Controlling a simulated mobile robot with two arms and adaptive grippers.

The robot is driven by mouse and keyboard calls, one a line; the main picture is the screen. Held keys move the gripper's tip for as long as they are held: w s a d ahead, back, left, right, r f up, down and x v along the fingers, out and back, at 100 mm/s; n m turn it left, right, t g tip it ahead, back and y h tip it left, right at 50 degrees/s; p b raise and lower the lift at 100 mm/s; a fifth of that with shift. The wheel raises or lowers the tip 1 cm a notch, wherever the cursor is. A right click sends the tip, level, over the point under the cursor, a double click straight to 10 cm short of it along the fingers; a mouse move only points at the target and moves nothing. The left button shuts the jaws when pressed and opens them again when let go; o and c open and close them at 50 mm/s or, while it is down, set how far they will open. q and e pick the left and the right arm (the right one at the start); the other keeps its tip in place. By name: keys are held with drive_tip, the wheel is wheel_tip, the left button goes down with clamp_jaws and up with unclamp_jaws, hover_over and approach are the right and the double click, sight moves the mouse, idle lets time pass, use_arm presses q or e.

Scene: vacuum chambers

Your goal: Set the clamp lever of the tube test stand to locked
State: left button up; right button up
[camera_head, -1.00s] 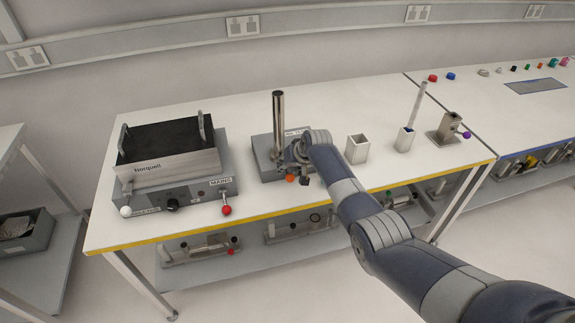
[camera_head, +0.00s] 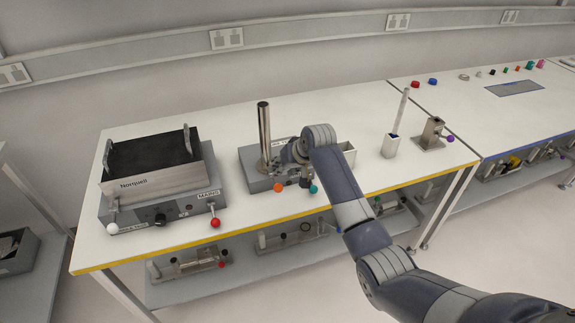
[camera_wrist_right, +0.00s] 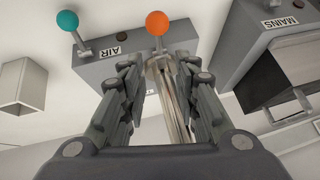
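The tube test stand (camera_head: 257,181) is a grey box on the bench with an upright metal tube (camera_head: 264,135). Two ball-ended levers stick out of its front, one orange (camera_head: 278,187) and one teal (camera_head: 313,189). In the right wrist view the teal lever (camera_wrist_right: 68,20) is by an "AIR" label. The orange lever (camera_wrist_right: 157,22) shows beyond the gap between my fingers; I see no readable label for it. My right gripper (camera_wrist_right: 158,72) is open and empty, apart from both balls. In the head view the right gripper (camera_head: 303,176) is partly hidden by its wrist. My left gripper is not in view.
A Norquell unit (camera_head: 150,180) with a "MAINS" label and white and red ball levers stands left of the stand. A square holder (camera_head: 348,154), a holder with a rod (camera_head: 390,146) and a metal fixture (camera_head: 432,132) stand to the right. The bench front is clear.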

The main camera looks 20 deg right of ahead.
drive_tip(key=v, duration=0.3)
drive_tip(key=shift+f, duration=0.1)
idle(0.4)
